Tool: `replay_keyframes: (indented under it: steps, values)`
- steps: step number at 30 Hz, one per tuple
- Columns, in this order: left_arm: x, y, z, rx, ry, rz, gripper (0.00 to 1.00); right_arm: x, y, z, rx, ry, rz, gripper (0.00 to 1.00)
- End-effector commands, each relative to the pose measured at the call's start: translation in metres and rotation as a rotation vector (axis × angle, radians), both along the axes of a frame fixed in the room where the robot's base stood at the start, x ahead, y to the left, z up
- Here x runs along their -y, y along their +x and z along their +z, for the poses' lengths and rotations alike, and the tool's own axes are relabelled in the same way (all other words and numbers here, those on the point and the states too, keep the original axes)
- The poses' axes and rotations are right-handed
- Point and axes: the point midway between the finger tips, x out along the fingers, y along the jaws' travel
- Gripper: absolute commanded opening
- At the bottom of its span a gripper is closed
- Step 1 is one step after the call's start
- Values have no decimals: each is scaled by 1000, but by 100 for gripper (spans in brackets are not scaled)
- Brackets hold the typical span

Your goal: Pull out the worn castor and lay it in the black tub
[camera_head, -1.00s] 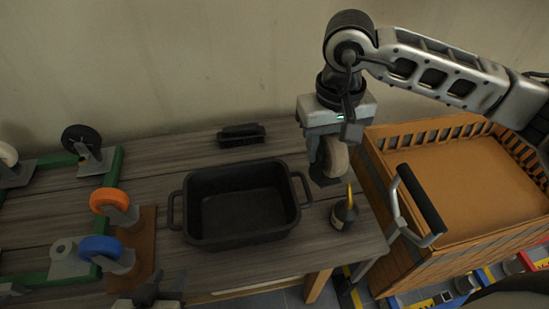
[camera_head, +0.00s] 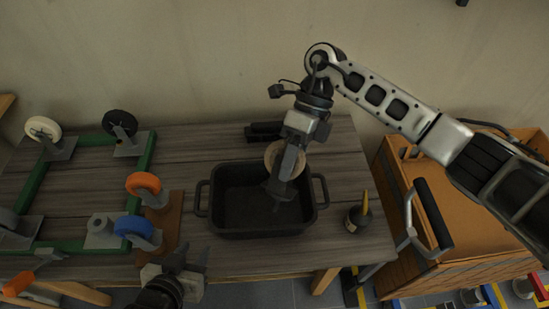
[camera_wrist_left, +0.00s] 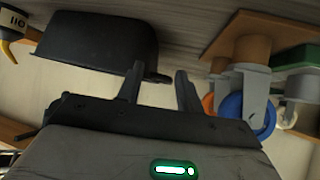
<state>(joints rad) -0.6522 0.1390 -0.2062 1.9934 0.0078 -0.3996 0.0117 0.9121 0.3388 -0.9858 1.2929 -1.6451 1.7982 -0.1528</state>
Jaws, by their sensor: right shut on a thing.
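The worn castor (camera_head: 272,157) has a beige wheel and a dark grey mount. My right gripper (camera_head: 289,168) is shut on it and holds it over the black tub, with the mount low over the opening. I cannot tell whether it touches the tub. The black tub (camera_head: 256,233) stands on the table, its handles left and right. It also shows in the left wrist view (camera_wrist_left: 97,40). My left gripper (camera_head: 186,262) is open and empty at the table's front edge, left of the tub; its parted fingers show in the left wrist view (camera_wrist_left: 160,88).
A green frame (camera_head: 36,190) with several castors lies at left. An orange castor (camera_head: 143,184) and a blue castor (camera_head: 134,228) stand near a brown board. A bottle (camera_head: 357,217) stands right of the tub, a black block (camera_head: 264,131) behind it. A wooden cart (camera_head: 470,235) stands at right.

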Motion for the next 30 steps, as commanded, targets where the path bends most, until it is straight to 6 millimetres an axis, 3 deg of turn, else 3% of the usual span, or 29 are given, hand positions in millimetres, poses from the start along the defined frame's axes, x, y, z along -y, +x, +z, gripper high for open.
replay_keyframes:
  steps: [3, 6, 12, 27, 30]
  values:
    - [-2, 0, 8, -2, 6, 2, 36, -12, 0, -3, -82, 74, -369, 10]
    - [-4, -1, 10, -7, 11, 5, 36, -22, 1, -8, -120, 141, -623, 10]
    - [-6, -4, 9, -19, 18, 10, 36, -33, 5, -15, -143, 240, -918, 10]
    - [-6, -5, 8, -18, 17, 10, 36, -33, 9, -17, -146, 268, -981, 10]
    - [-6, -5, 0, -21, 16, 10, 36, -34, 8, -27, -148, 267, -980, 10]
